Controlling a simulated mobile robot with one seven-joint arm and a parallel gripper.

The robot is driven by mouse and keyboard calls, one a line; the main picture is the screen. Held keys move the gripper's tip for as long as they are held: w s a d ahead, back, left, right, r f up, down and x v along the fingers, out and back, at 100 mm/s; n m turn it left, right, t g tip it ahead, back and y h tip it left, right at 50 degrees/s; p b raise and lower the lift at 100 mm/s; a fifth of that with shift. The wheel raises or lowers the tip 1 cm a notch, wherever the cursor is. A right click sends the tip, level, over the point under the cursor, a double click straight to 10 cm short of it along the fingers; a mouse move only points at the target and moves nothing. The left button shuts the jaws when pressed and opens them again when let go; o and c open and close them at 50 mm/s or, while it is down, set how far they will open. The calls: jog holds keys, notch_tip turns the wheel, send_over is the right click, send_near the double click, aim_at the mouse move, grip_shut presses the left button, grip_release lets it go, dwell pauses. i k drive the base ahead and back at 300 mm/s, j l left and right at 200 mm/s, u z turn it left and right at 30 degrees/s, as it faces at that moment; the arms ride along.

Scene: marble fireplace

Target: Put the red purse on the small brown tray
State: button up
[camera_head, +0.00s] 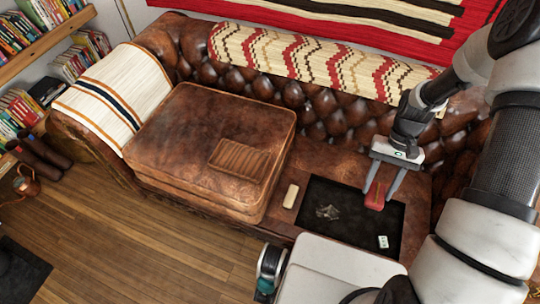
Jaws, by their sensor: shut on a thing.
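The red purse (376,198) is between the fingers of my gripper (379,191), which is shut on it. The purse is over the back right part of a black tray or mat. I cannot tell whether it still touches that surface. The small brown tray (240,159), ribbed and rectangular, lies on the large brown leather cushion (160,130), well to the left of my gripper. Nothing is seen on the small tray.
The black tray (350,222) holds a small crumpled-looking item (327,212) and a small white item (383,242). A beige block (291,196) lies between it and the cushion. The tufted sofa back (310,100) with a patterned cover rises behind. Bookshelves stand at the left.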

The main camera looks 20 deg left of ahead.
aim_at(224, 156)
jog(key=k+j, duration=0.1)
jog(key=j, duration=3.4)
jog(key=k, duration=0.05)
